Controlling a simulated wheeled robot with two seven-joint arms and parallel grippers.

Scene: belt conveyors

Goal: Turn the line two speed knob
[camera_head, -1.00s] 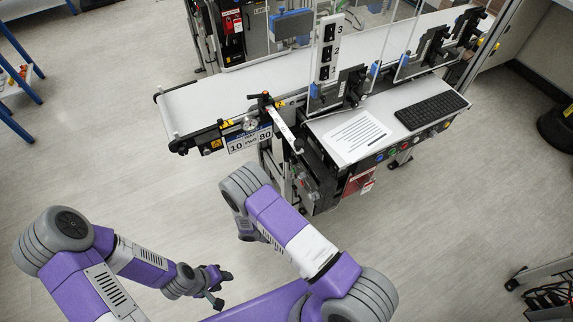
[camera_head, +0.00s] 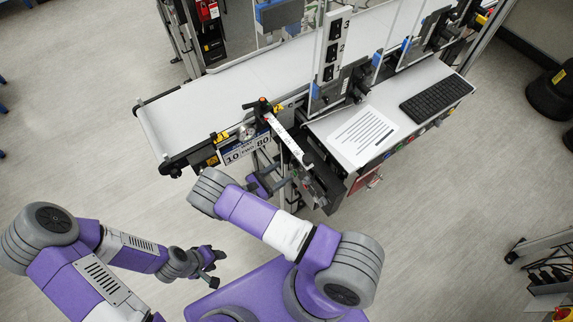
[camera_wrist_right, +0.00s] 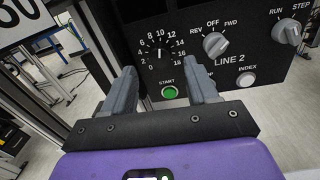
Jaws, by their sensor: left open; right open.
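In the right wrist view, the line two speed knob (camera_wrist_right: 163,53) is small and dark, ringed by a white scale from 0 to 18. It is on a black panel (camera_wrist_right: 262,58) marked LINE 2. My right gripper (camera_wrist_right: 161,69) is open, its fingers pointing at the panel, one on each side of the dial's lower part. I see no grip on the knob, and cannot tell the remaining gap. In the head view, the panel face is hidden. My left gripper (camera_head: 212,266) is open and empty, low over the floor, away from the conveyor.
A finger partly covers the STOP label. The conveyor belt (camera_head: 215,98), paper sheet (camera_head: 362,135) and keyboard (camera_head: 436,99) lie beyond my arms.

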